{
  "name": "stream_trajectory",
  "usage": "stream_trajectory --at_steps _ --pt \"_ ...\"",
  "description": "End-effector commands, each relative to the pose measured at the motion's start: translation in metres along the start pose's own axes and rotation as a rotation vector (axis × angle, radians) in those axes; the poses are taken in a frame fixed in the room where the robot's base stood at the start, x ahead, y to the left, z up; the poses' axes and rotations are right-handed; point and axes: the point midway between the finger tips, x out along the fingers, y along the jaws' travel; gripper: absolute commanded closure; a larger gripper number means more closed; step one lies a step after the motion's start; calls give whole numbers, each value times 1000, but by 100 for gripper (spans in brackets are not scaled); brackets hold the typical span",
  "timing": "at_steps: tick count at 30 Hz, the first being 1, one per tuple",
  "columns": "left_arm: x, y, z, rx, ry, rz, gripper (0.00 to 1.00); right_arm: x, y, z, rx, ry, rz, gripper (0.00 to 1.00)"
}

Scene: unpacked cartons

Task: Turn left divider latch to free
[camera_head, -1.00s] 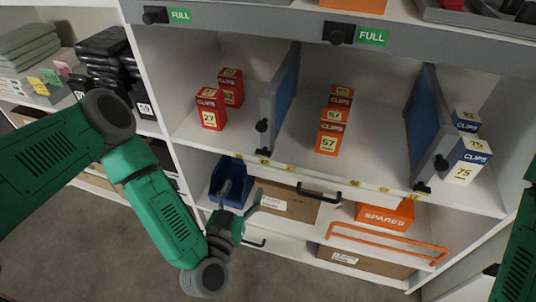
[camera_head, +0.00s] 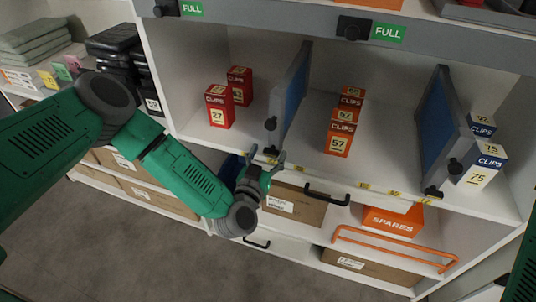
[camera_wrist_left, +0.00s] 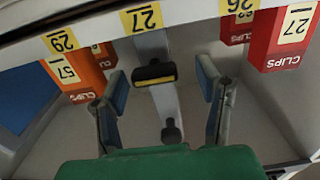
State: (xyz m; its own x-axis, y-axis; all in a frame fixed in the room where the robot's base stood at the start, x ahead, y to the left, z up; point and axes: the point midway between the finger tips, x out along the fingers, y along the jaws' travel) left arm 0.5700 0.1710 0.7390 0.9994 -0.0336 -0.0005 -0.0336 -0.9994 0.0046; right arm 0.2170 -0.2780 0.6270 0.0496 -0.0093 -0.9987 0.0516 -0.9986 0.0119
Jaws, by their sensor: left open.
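The left divider (camera_head: 293,95) is a blue panel with a grey front edge, standing between the red and the orange clips boxes. A black knob (camera_head: 270,124) sits on its front edge. The latch, a black bar with a yellow stripe (camera_wrist_left: 155,74), is at the divider's foot and shows clearly in the left wrist view; in the head view my fingers partly hide it. My left gripper (camera_head: 266,158) is open just in front of the latch. In the wrist view its fingers (camera_wrist_left: 161,88) stand apart on either side of the latch, with gaps.
Red boxes (camera_head: 220,107) stand left of the divider and orange boxes (camera_head: 340,138) right of it. A second divider (camera_head: 441,130) stands farther right. Below are a black drawer handle (camera_head: 326,194), a cardboard carton (camera_head: 296,206) and an orange rail (camera_head: 390,246).

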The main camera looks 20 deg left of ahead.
Motion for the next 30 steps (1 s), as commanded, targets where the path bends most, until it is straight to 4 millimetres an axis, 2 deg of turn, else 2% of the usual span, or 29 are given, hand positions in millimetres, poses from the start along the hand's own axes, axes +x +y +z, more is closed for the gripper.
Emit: stream_trajectory --at_steps 2,3,6,20,30 --pt "0 1 0 1 0 1 45 0 0 0 0 0 0 60" --pt "0 1 0 1 0 1 59 0 0 0 0 0 0 60" --pt "0 1 0 1 0 1 91 0 0 0 0 0 0 60" --pt "0 0 0 -72 1 2 91 1 0 0 0 0 0 60" --pt "0 -2 1 -335 1 0 91 4 0 0 0 0 0 60"
